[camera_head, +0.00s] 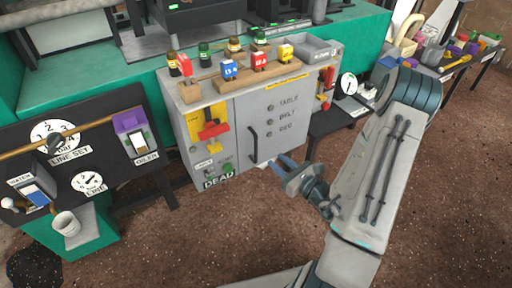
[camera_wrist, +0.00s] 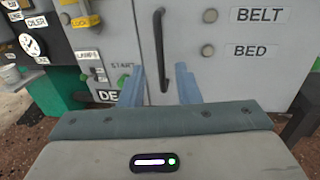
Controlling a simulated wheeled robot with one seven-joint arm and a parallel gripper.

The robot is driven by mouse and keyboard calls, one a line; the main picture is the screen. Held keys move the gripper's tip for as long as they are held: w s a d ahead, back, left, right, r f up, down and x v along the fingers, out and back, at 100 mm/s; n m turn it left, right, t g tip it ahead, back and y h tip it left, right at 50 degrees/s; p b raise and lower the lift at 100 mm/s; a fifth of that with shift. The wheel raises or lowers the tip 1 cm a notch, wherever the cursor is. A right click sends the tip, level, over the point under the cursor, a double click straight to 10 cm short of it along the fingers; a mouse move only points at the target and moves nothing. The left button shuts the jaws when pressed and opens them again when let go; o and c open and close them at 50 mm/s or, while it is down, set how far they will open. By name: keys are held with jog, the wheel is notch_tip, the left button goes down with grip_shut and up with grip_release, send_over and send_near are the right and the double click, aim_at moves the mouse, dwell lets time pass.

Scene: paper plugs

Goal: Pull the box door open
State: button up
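The grey box (camera_head: 205,160) stands in the middle of the head view, and its door (camera_head: 300,95) looks flush with the front. The door has a black vertical bar handle (camera_head: 253,146) near its left edge, also seen upright in the wrist view (camera_wrist: 160,45). My gripper (camera_head: 277,163) is at the lower part of the door, right of the handle in the head view. In the wrist view its two blue fingers (camera_wrist: 162,82) are spread, with the handle's lower end between them in the picture. Whether the fingertips reach around the handle is unclear.
A red and yellow switch (camera_head: 211,128) sits left of the door. A black panel (camera_head: 70,160) with dials stands left. A dark table (camera_head: 335,118) stands right. Brown floor lies in front.

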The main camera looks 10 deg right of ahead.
jog(key=b, duration=0.2)
send_over(256, 161)
jog(key=shift+w, duration=0.35)
grip_shut()
